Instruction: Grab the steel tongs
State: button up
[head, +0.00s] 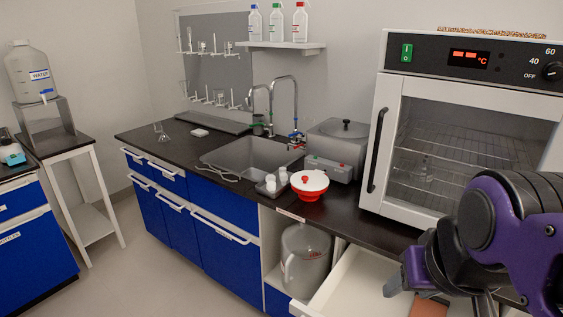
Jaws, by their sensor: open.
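I cannot make out the steel tongs in the head view. My gripper (436,283) is at the lower right, over an open white drawer (352,287) below the counter. It is open, with one grey finger showing at its left side. My purple and black arm hides the right part of the drawer. A brown-orange item (428,308) lies in the drawer beneath the gripper, partly cut off by the frame's lower edge. I cannot tell whether the gripper touches anything.
The dark counter (345,212) runs along the back. A white oven (470,130) stands close behind my arm. A red-and-white round container (310,184) sits near the counter's front edge. The floor at left is clear.

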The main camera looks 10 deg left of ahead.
aim_at(218, 171)
jog(key=i+j, duration=0.25)
jog(key=j, duration=0.15)
jog(key=i+j, duration=0.45)
jog(key=j, duration=0.2)
jog(key=i+j+z, duration=0.1)
jog(key=j, duration=0.2)
jog(key=i+j, duration=0.2)
jog(key=j, duration=0.15)
jog(key=i+j, duration=0.15)
jog(key=j, duration=0.2)
jog(key=i+j+z, duration=0.1)
jog(key=j, duration=0.25)
